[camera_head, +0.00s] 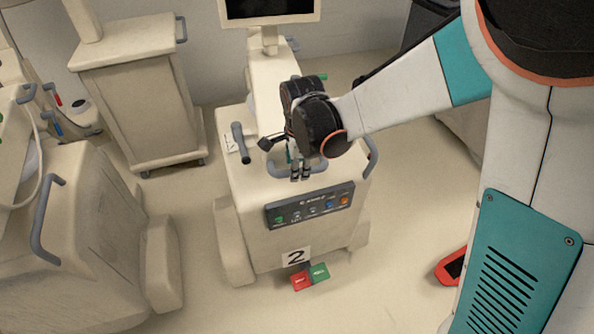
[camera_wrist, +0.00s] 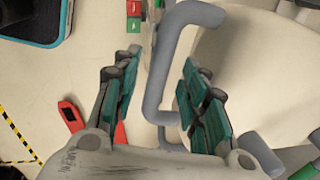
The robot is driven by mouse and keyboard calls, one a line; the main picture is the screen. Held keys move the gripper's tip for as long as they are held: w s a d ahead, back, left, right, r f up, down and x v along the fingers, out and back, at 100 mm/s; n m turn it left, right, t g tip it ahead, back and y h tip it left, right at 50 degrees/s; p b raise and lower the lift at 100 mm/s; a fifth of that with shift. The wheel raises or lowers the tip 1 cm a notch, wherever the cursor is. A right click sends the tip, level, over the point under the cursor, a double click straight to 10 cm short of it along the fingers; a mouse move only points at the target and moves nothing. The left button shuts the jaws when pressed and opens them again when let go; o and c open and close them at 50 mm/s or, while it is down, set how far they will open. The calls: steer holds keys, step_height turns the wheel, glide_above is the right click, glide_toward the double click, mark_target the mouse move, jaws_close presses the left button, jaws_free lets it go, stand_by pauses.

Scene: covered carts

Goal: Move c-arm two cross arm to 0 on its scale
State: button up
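The c-arm cart marked 2 (camera_head: 255,185) stands in the middle of the head view, with a monitor above it and a control panel (camera_head: 310,205) on its front. A dark grey lever (camera_head: 240,143) stands on its top left beside a small white plate (camera_head: 230,143); any scale marks are too small to read. My gripper (camera_head: 300,172) points down over the cart's front grey handle. In the wrist view my gripper (camera_wrist: 160,65) is open, its teal-padded fingers apart. A bent grey bar (camera_wrist: 157,85) shows between them, with gaps on both sides.
A red and a green pedal (camera_head: 310,275) lie on the floor before the cart. Another cart (camera_head: 140,100) stands behind left, and a large machine with a grey handle (camera_head: 45,220) stands front left. Open floor lies right of the cart.

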steer(key=shift+w+f+b, duration=0.2)
steer(key=shift+f+b, duration=0.2)
steer(key=shift+f, duration=0.4)
jaws_close()
